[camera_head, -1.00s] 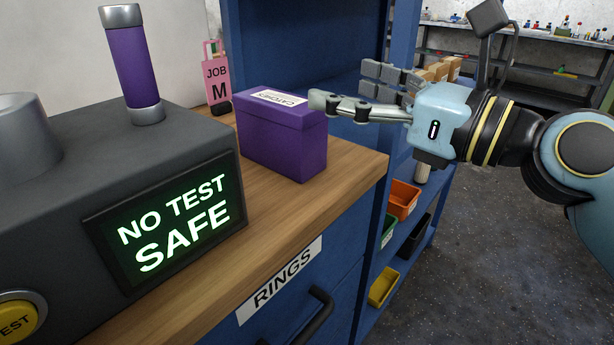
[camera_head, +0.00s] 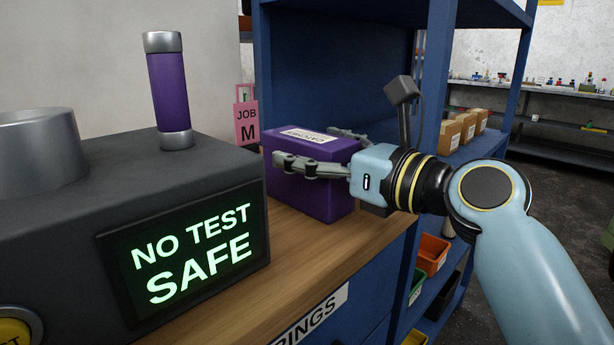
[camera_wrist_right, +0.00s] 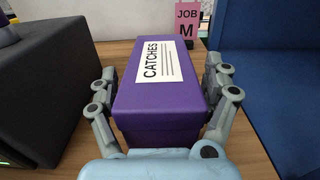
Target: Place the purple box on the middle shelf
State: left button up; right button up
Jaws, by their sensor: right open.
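The purple box (camera_head: 325,203), with a white label reading CATCHES, stands upright on the wooden worktop (camera_head: 290,255). My right gripper (camera_head: 308,150) is open around the box, one finger along its near side and one along its far side. In the right wrist view the box (camera_wrist_right: 160,105) sits between the two fingers of the gripper (camera_wrist_right: 160,80), with a small gap visible on the left. The blue shelf unit (camera_head: 433,70) stands to the right of the worktop. Its middle shelf, carrying several cardboard boxes (camera_head: 450,135), is partly hidden by my arm. My left gripper is out of view.
A dark tester (camera_head: 110,190) with a NO TEST SAFE screen and a purple cylinder (camera_head: 168,90) stands left of the box. A pink JOB M tag (camera_head: 246,122) is behind. An orange bin (camera_head: 432,252) sits on a lower shelf.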

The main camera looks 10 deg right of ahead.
jog(key=shift+w+a, duration=0.1)
jog(key=shift+w, duration=0.1)
jog(key=shift+r, duration=0.1)
jog(key=c, duration=1.6)
